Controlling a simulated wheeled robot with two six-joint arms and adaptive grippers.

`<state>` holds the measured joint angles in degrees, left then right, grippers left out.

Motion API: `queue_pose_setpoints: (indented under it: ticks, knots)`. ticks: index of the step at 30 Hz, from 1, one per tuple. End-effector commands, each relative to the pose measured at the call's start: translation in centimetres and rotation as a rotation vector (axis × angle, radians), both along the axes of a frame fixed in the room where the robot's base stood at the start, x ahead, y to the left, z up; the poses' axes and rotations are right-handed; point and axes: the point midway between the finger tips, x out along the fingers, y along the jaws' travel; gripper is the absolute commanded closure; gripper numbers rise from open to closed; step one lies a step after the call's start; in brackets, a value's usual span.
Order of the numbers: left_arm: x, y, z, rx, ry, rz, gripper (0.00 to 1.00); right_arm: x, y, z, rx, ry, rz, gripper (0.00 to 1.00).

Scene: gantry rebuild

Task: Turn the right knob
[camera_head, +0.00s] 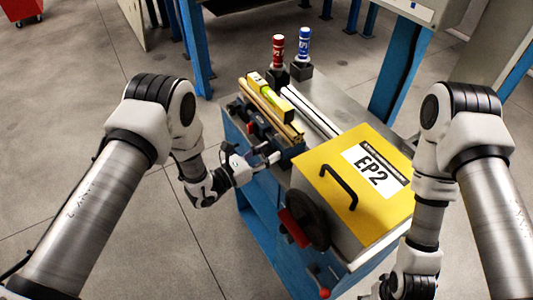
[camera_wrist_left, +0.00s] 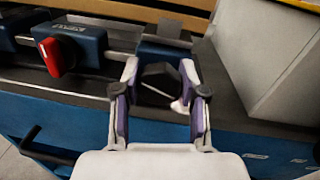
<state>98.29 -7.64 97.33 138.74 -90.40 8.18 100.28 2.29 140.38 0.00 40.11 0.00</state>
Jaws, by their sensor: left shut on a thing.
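My left gripper (camera_head: 270,157) is at the right end of the row of blue knob housings along the bench's left edge. In the left wrist view, its two fingers (camera_wrist_left: 160,88) are shut around a small dark part, the right knob, in front of a blue housing (camera_wrist_left: 165,52). Another blue housing (camera_wrist_left: 80,45) with a red knob (camera_wrist_left: 51,57) stands to the left, apart from the gripper. My right arm's wrist shows at the bottom right; its fingers are out of frame.
A yellow EP2 panel (camera_head: 320,185) with a black handle (camera_head: 340,188) lies right of the gripper. A black handwheel (camera_head: 304,220) is on the bench front. A yellow level (camera_head: 262,84), a red can (camera_head: 278,50) and a blue can (camera_head: 304,45) are at the back.

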Motion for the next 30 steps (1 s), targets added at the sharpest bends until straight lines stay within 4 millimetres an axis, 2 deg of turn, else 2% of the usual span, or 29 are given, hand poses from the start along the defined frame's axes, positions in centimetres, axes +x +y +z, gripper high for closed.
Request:
queue_pose_setpoints:
  ticks: [3,7,16,17,18,19,30]
  knots:
    - [0.0,0.0,-0.4,0.085,-0.120,0.000,0.93,0.0,0.0,-1.5,0.000,0.000,0.000,0.33]
    - [0.0,-0.1,-0.2,0.157,-0.221,0.000,0.93,0.0,0.0,-2.1,0.000,0.000,0.000,0.33]
    - [0.0,-0.1,0.0,0.173,-0.241,0.000,0.93,0.0,0.0,-1.9,0.000,0.000,0.000,0.33]
    - [0.0,-0.1,0.0,0.173,-0.241,0.000,0.51,0.0,0.0,-1.9,0.000,0.000,0.000,0.33]
    - [0.0,-0.1,0.0,0.173,-0.241,0.000,0.37,0.0,0.0,-1.9,0.000,0.000,0.000,0.33]
    - [0.0,-0.1,0.0,0.172,-0.240,0.000,0.32,0.0,0.0,-1.9,0.000,0.000,0.000,0.33]
    - [-0.3,0.4,0.0,0.172,-0.237,0.002,0.32,0.0,0.0,-1.9,0.000,0.000,0.000,0.33]
